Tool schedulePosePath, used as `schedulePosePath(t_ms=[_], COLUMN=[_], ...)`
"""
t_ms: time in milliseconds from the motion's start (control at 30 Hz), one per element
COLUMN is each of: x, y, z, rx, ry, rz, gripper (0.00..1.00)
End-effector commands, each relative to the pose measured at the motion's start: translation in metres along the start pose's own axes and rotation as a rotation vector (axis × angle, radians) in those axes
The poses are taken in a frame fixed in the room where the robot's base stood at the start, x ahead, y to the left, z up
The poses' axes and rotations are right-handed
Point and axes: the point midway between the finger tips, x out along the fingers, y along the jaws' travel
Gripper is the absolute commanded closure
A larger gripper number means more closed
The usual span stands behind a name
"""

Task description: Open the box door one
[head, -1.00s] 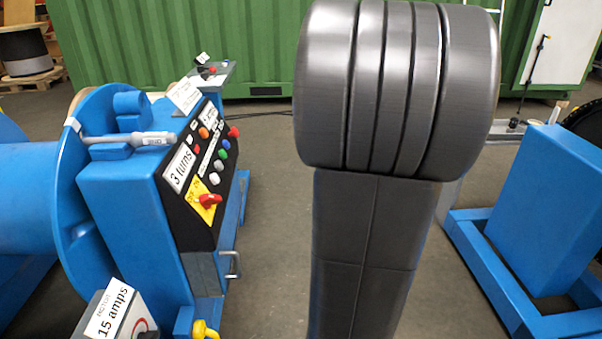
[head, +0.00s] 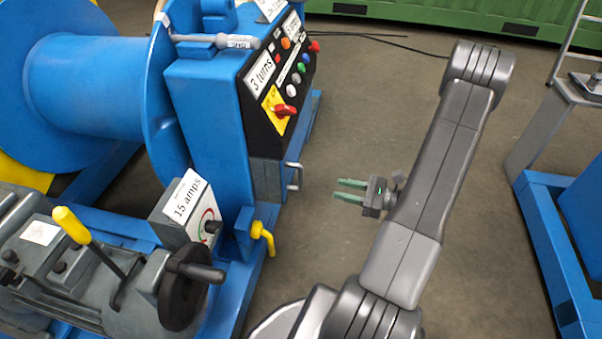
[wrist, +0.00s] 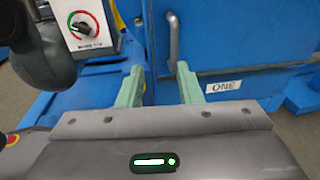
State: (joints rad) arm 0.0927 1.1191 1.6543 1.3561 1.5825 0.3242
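The box door (wrist: 235,30) is a blue panel with an upright metal bar handle (wrist: 173,40) in the wrist view. A white label reading ONE (wrist: 223,87) sits below the door. In the head view, the handle (head: 295,177) stands out low on the blue control cabinet (head: 208,120). My gripper (head: 337,189) is right of the handle, its green fingers pointing left toward it with a gap between. In the wrist view, my gripper (wrist: 160,75) has its fingers spread apart and nothing between them; the handle is beyond the fingertips. The door looks closed.
A yellow hook-shaped part (head: 262,236) juts out below the handle. A meter box marked 15 amps (head: 187,213) and a grey machine with a handwheel (head: 180,295) stand left. A blue frame (head: 555,260) is at right. Open floor lies around my arm.

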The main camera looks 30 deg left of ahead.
Motion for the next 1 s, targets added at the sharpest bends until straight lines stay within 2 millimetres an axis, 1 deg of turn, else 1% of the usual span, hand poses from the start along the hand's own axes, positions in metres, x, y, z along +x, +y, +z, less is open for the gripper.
schedulePosePath(t_ms=[33, 133, 267, 367, 467, 800, 1000], x=[0.001, 0.002, 0.007, 0.017, 0.034, 0.101, 0.129], y=[-0.006, -0.013, -0.017, -0.018, -0.018, -0.022, -0.024], z=[-0.005, -0.011, -0.013, -0.013, -0.012, -0.008, -0.005], rx=[0.015, 0.03, 0.036, 0.035, 0.035, 0.035, 0.034], ry=[-0.022, -0.054, -0.067, -0.067, -0.066, -0.065, -0.065], rz=[-0.022, -0.052, -0.064, -0.063, -0.061, -0.059, -0.061], gripper=[0.68, 0.68, 0.68, 0.68, 0.68, 0.68, 0.68])
